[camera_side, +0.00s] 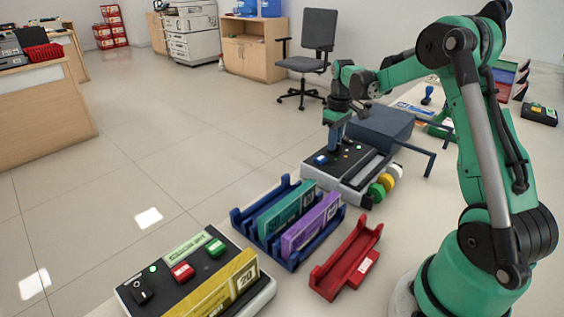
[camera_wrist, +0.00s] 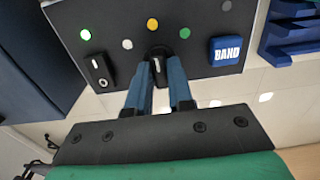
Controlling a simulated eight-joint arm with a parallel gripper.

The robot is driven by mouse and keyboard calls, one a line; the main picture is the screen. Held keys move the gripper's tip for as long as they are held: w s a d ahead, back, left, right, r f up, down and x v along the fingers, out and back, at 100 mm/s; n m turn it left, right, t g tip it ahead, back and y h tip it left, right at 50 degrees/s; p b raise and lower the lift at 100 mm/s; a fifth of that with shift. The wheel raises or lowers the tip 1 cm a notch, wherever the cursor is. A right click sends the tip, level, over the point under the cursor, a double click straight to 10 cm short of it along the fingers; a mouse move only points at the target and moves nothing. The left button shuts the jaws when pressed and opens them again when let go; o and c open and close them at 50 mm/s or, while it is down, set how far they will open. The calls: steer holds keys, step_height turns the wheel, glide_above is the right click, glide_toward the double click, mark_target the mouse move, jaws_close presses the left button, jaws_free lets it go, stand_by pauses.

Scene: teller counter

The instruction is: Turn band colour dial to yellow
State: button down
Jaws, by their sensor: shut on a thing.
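The black band colour dial (camera_wrist: 158,53) is on the dark panel of the banding machine (camera_wrist: 200,22) in the wrist view. My gripper (camera_wrist: 160,66) is shut on the dial, with one blue finger on each side of it. A pale pointer mark shows on the dial between the fingers, pointing roughly up the picture. In the side view the machine (camera_side: 345,184) stands beneath my gripper (camera_side: 334,148), which hides the dial.
A blue BAND button (camera_wrist: 226,50) is right of the dial, and a black switch (camera_wrist: 100,70) with a lit green lamp (camera_wrist: 85,34) is left. Coloured rolls (camera_side: 385,181) sit at the machine's side. A blue rack (camera_side: 297,262) and red tray (camera_side: 325,281) stand nearby.

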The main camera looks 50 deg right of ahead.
steer(key=c, duration=0.8)
jaws_free()
steer(key=shift+r, duration=2.85)
steer(key=shift+a+r, duration=0.15)
steer(key=shift+a, duration=0.2)
steer(key=s+a+t, duration=0.2)
steer(key=a, duration=0.5)
steer(key=s+a+r+t, duration=0.1)
steer(key=s+a+t, duration=0.1)
steer(key=a, duration=0.5)
steer(key=s+a+t, duration=0.3)
steer(key=a, duration=0.4)
steer(key=shift+s+a+r, duration=0.4)
